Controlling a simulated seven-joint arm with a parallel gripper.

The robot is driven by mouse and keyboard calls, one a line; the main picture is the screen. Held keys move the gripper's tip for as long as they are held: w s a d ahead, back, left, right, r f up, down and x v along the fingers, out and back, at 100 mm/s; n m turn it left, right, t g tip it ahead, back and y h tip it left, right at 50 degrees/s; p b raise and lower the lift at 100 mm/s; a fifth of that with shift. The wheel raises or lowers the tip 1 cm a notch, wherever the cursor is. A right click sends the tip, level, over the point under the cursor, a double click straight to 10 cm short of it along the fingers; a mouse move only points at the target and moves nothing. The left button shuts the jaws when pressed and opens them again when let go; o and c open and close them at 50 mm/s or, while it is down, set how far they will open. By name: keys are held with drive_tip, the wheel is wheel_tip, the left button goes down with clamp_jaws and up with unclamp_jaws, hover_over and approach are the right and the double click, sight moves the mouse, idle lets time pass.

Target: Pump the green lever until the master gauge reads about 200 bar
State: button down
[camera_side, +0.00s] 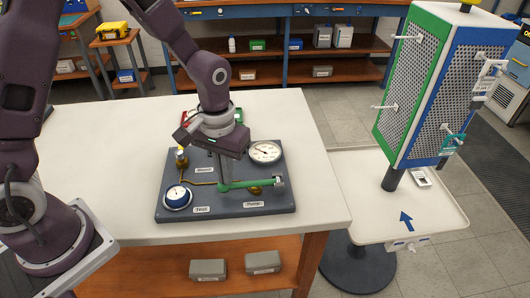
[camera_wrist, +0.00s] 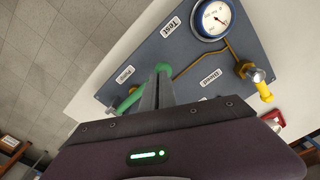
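The green lever (camera_side: 255,182) lies nearly level over the front right of a dark grey test board, beside the "Pump" label. My gripper (camera_side: 225,182) points down at the lever's left end. In the wrist view my narrow fingers (camera_wrist: 161,84) are close together at the green lever (camera_wrist: 131,99), whose rounded end shows beyond them; they appear shut on it. The larger white-faced gauge (camera_side: 265,152), at the board's back right, looks like the master gauge; its reading is too small to tell. The blue-rimmed gauge (camera_side: 178,197) sits by the "Test" label and also shows in the wrist view (camera_wrist: 212,18).
The board (camera_side: 180,215) stands on a white table (camera_side: 100,180) with free room at left. A brass fitting with a yellow part (camera_side: 181,158) stands at the board's left. A perforated tool stand (camera_side: 410,100) rises right of the table. Shelves (camera_side: 270,45) stand behind.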

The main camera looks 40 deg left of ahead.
drive_tip(key=shift+r, duration=2.85)
drive_tip(key=shift+f, duration=2.85)
drive_tip(key=shift+r, duration=2.85)
